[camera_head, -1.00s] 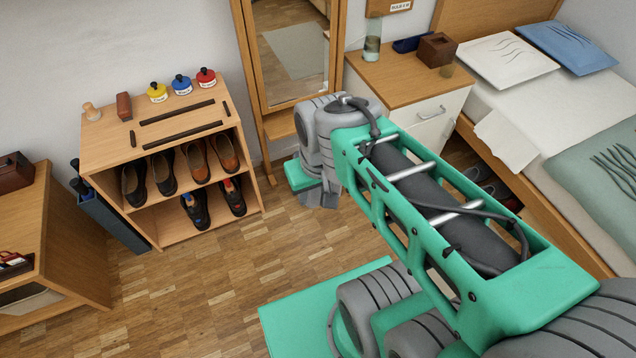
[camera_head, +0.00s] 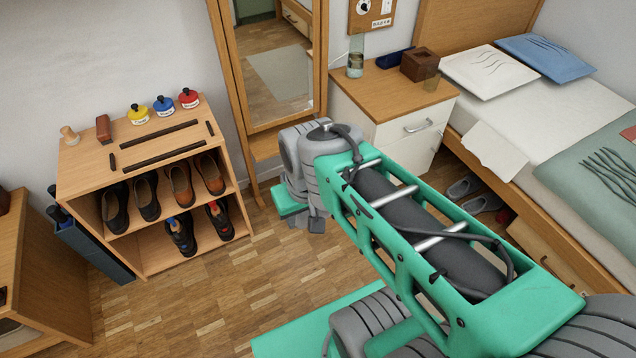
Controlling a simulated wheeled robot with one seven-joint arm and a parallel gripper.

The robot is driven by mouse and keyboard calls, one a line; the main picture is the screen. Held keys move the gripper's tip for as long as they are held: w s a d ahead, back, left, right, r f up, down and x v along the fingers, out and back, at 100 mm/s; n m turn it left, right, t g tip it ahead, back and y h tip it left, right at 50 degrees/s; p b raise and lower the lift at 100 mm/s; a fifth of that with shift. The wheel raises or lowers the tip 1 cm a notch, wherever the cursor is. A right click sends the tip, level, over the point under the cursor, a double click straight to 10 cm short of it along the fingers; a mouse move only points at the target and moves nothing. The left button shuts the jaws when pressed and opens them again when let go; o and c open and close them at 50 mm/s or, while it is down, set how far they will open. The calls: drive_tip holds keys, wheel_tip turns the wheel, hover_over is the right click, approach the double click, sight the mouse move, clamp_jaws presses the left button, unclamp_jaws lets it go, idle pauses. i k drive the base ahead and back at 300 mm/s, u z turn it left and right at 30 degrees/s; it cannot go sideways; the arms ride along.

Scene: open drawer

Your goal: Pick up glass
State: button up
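My gripper (camera_head: 308,222) is at the far end of my green and grey arm, over the floor in front of the mirror, left of the cabinet and apart from both glass vessels. Its fingers are small and mostly hidden by the wrist, so I cannot tell whether they are open.
A brown box (camera_head: 419,64) and a dark blue case (camera_head: 394,57) share the cabinet top. A standing mirror (camera_head: 270,65) is left of the cabinet, the bed (camera_head: 560,130) right. A shoe rack (camera_head: 150,148) stands at the left wall. Floor (camera_head: 225,295) before the rack is clear.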

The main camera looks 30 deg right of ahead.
sight(432, 80)
drive_tip(key=z, duration=1.9)
drive_tip(key=i, duration=1.65)
drive_tip(key=u, duration=2.4)
